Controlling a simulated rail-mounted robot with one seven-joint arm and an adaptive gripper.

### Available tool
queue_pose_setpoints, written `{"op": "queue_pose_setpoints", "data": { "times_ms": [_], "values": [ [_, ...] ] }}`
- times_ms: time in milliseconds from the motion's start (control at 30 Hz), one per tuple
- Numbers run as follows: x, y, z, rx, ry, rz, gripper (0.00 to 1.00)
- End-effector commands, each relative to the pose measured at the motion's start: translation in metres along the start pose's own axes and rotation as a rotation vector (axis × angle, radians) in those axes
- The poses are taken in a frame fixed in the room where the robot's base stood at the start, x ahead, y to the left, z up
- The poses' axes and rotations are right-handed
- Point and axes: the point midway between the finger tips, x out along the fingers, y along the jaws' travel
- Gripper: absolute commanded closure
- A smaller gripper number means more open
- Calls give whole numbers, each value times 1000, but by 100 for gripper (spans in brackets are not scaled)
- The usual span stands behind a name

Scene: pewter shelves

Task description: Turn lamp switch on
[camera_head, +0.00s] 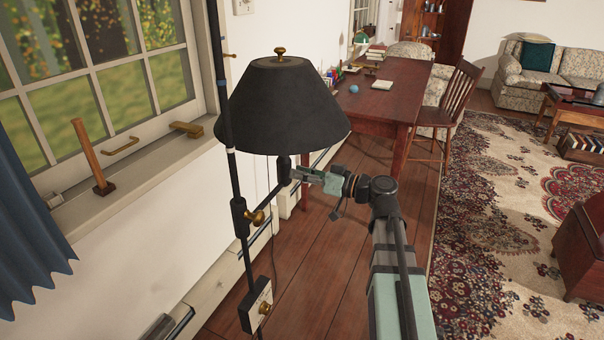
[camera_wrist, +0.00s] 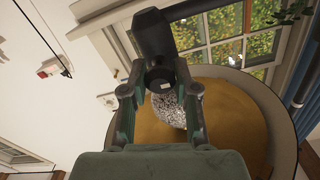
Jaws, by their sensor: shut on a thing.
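A floor lamp with a black shade (camera_head: 282,105) stands by the window, and the mustard inside of its shade (camera_wrist: 235,125) shows in the wrist view. A black lamp socket (camera_head: 283,168) hangs under the shade on a side arm from the pole. My gripper (camera_head: 300,173) reaches it from the right. In the wrist view my gripper (camera_wrist: 161,90) has its fingers on both sides of the end of the black socket (camera_wrist: 158,45), shut on it. A speckled bulb (camera_wrist: 168,110) shows behind the fingers. I cannot make out a separate switch on the socket.
A brass knob (camera_head: 257,217) sits on the lamp pole's joint. A pale box with small dark knobs (camera_head: 261,304) is low by the pole. A wooden desk (camera_head: 372,100) and chair (camera_head: 450,105) stand behind. Window sill (camera_head: 150,180) and wall are close on the left.

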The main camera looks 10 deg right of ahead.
Motion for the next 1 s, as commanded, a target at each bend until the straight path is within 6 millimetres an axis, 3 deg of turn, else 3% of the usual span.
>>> {"op": "queue_pose_setpoints", "data": {
  "times_ms": [367, 1000],
  "values": [
    [0, 0, -2, 205, 0, -1, 100],
    [0, 0, -3, 807, -1, -1, 100]
  ]
}}
